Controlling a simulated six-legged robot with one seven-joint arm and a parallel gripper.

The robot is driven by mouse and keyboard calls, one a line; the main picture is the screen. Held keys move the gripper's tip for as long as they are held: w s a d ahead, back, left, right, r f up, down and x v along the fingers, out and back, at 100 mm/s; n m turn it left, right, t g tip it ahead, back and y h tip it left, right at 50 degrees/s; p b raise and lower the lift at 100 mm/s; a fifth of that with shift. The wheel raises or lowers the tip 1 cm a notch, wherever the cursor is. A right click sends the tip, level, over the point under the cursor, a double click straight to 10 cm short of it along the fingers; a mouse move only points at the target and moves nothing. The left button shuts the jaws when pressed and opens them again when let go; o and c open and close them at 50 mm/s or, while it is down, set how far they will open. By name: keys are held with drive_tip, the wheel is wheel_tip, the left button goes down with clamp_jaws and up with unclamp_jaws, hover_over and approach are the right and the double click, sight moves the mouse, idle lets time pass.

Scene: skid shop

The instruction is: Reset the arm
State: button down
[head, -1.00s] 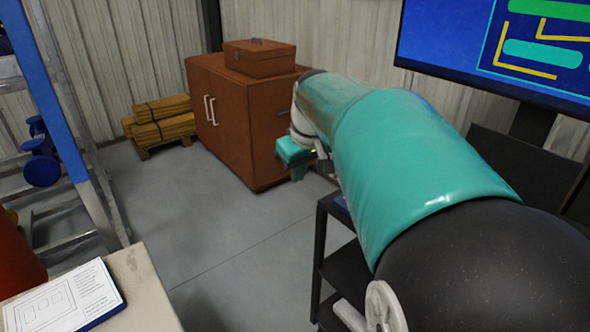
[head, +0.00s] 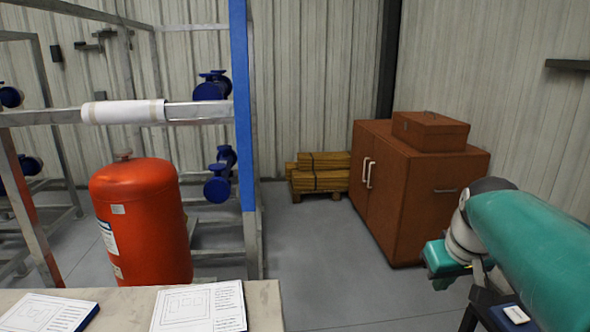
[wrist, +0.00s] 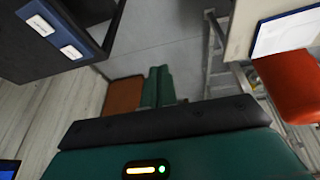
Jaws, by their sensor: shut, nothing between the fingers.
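My arm enters the head view from the right edge, with teal and dark links. My gripper (wrist: 157,72) shows in the wrist view as two green fingers side by side, touching, with nothing between them. In the head view its teal end (head: 441,262) hangs in front of the brown cabinet (head: 405,195), apparently clear of it. The fingertips are too small there to make out.
A bench (head: 263,300) with papers is at the front left, a red tank (head: 145,220) behind it. A metal frame with a blue post (head: 242,120) stands beyond. Stacked timber (head: 322,172) is at the back. Grey floor (head: 320,260) between bench and cabinet is clear.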

drive_tip(key=s+a+f, duration=0.3)
drive_tip(key=s+a, duration=0.3)
drive_tip(key=s+a+f+t, duration=0.1)
drive_tip(key=s+a+f, duration=0.2)
drive_tip(key=s+a, duration=0.3)
drive_tip(key=shift+s+a+y, duration=0.3)
drive_tip(key=shift+s+a, duration=0.1)
drive_tip(key=shift+s, duration=0.15)
idle(0.5)
drive_tip(key=w+d+r+g, duration=0.1)
drive_tip(key=w+d+r, duration=0.2)
drive_tip(key=w+d, duration=0.25)
drive_tip(key=w+d+r+g+h, duration=0.1)
drive_tip(key=w+d+r, duration=0.1)
drive_tip(key=w+d, duration=0.35)
drive_tip(key=w+d+r+g, duration=0.1)
drive_tip(key=w+d+r, duration=0.2)
drive_tip(key=w+d, duration=0.3)
drive_tip(key=w+d+f, duration=0.1)
drive_tip(key=d+f, duration=0.1)
drive_tip(key=d, duration=0.7)
drive_tip(key=w+d+f+g, duration=0.1)
drive_tip(key=w+d+f, duration=0.1)
drive_tip(key=d, duration=0.6)
drive_tip(key=w+d+f+g+y, duration=0.1)
drive_tip(key=w+d+f, duration=0.1)
drive_tip(key=d, duration=0.7)
drive_tip(key=shift+w+d+f+n, duration=0.25)
drive_tip(key=shift+d+f+n, duration=0.05)
drive_tip(key=shift+f, duration=0.5)
